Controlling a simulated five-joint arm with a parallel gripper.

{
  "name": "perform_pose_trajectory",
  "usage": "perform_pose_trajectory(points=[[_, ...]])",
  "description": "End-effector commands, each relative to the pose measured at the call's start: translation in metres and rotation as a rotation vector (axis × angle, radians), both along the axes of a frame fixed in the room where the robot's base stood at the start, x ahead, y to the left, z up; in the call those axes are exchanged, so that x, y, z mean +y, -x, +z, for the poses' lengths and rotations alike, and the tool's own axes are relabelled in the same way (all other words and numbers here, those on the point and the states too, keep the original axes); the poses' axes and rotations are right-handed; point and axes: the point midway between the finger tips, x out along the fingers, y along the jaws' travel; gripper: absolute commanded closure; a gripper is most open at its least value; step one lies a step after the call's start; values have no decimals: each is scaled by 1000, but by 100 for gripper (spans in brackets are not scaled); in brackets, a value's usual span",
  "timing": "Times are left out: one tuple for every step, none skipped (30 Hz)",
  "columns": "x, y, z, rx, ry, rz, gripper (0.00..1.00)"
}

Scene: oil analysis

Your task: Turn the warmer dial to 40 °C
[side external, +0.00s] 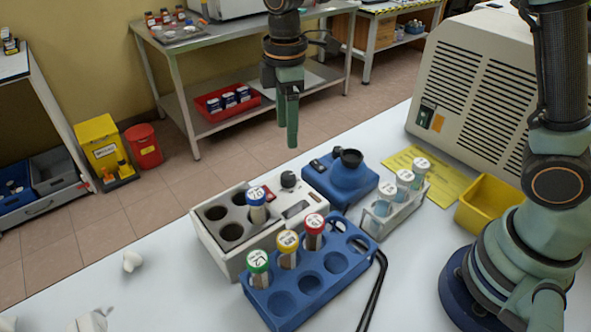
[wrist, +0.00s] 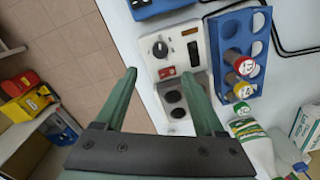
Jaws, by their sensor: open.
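The white warmer (side external: 216,250) stands on the bench, with dark wells in its top and a blue-capped tube (side external: 257,212) in one of them. Its dark round dial (side external: 288,179) sits on the panel beside the wells. In the wrist view the dial (wrist: 160,49) lies ahead of the fingertips, between their lines, with a small display (wrist: 193,53) to its right. The dial's setting is too small to read. My gripper (side external: 291,120) is open and empty, above and apart from the dial. Its two green fingers (wrist: 160,76) are spread wide in the wrist view.
A blue rack (side external: 312,285) holding green, yellow and red capped tubes stands in front of the warmer. A blue device (side external: 342,180) with a black cup stands behind. A rack of white-capped tubes (side external: 392,200) and a yellow bin (side external: 488,205) are to the right.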

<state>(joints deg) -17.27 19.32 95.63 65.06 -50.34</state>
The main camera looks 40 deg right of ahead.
Motion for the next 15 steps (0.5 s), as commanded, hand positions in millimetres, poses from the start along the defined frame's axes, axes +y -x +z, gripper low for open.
perform_pose_trajectory(points=[[0,0,-4,3,1,2,29],[0,0,-7,4,1,2,29],[0,1,-12,5,1,1,29],[0,1,-17,4,2,0,29],[0,1,-21,5,1,0,29],[0,1,-29,5,1,0,29],[-1,1,-35,6,2,-1,29],[-1,1,-40,5,2,-1,29],[-1,2,-49,6,2,-1,29],[-1,2,-55,6,2,-1,29],[-1,1,-60,5,2,-2,29],[-1,2,-68,6,2,-2,29],[-1,2,-74,5,1,-2,29],[-1,2,-79,5,2,-2,29],[-1,1,-86,4,2,-2,29]])
